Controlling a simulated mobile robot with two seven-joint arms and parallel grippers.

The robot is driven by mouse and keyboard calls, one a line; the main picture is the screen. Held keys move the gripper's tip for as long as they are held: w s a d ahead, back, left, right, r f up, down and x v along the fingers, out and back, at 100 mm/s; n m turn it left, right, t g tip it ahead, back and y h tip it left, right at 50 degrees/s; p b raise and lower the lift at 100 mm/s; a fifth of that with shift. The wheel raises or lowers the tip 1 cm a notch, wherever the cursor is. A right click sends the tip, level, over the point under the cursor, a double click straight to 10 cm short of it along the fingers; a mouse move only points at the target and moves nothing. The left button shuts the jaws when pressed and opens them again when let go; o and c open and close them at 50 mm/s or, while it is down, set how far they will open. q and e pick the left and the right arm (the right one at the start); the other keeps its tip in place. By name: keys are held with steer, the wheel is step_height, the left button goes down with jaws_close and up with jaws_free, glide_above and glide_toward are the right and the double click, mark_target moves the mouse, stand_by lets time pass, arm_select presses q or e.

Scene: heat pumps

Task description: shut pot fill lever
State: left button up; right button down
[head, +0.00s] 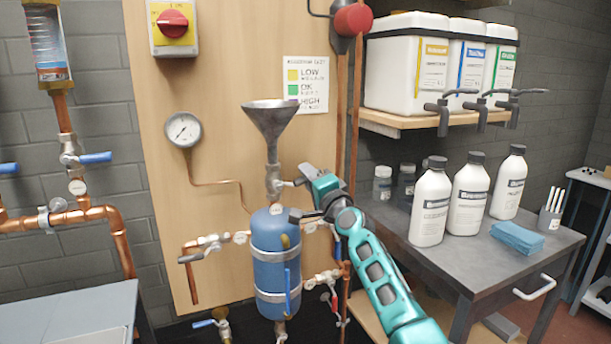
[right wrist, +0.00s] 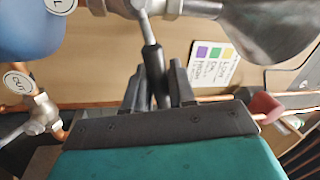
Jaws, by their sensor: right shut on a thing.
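The blue pot (head: 270,256) stands upright against the wooden board, with a grey funnel (head: 272,125) above it. The fill valve (head: 274,184) sits between funnel and pot. The right wrist view shows the valve (right wrist: 150,5) and its dark-gripped fill lever (right wrist: 152,62), which points out crosswise to the pipe. My right gripper (head: 300,188) is at the right of the valve. In the right wrist view its fingers (right wrist: 158,88) are shut around the lever's end. The gripper mostly hides the lever in the head view. My left gripper is not in view.
A pressure gauge (head: 184,130) and a level card (head: 307,84) are on the board. Side valves with levers (head: 206,246) flank the pot. White bottles (head: 431,206) stand on the right table; jugs with taps (head: 407,65) sit on the shelf above.

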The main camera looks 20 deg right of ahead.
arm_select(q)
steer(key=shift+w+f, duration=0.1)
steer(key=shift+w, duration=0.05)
arm_select(e)
steer(key=shift+d+f+m+h, duration=0.1)
steer(key=shift+f+m+h, duration=0.15)
steer(key=shift+f+m, duration=0.55)
steer(key=shift+d+f+m+h, duration=0.1)
steer(key=shift+f+m+h, duration=0.2)
steer(key=shift+m, duration=0.9)
steer(key=shift+f, duration=0.15)
steer(key=c, duration=1.1)
jaws_free()
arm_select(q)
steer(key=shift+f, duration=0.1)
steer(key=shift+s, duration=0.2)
arm_select(e)
steer(key=shift+s, duration=0.1)
